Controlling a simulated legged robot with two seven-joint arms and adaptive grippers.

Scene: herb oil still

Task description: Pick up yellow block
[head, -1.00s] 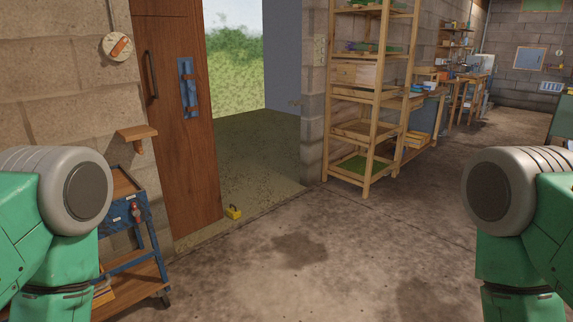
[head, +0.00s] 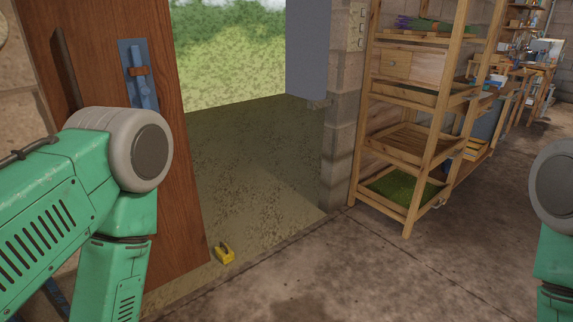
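The yellow block (head: 225,254) lies on the ground at the open doorway, close to the bottom edge of the wooden door. It is small, with a dark part on its top. My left arm comes in from the left and my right arm shows at the right edge, but neither gripper is in the picture. Nothing is seen touching the block.
The brown wooden door (head: 170,200) stands open beside the block, with a blue latch plate (head: 140,75). A wooden shelf rack (head: 412,140) stands right of the doorway. The concrete floor (head: 370,270) between is clear.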

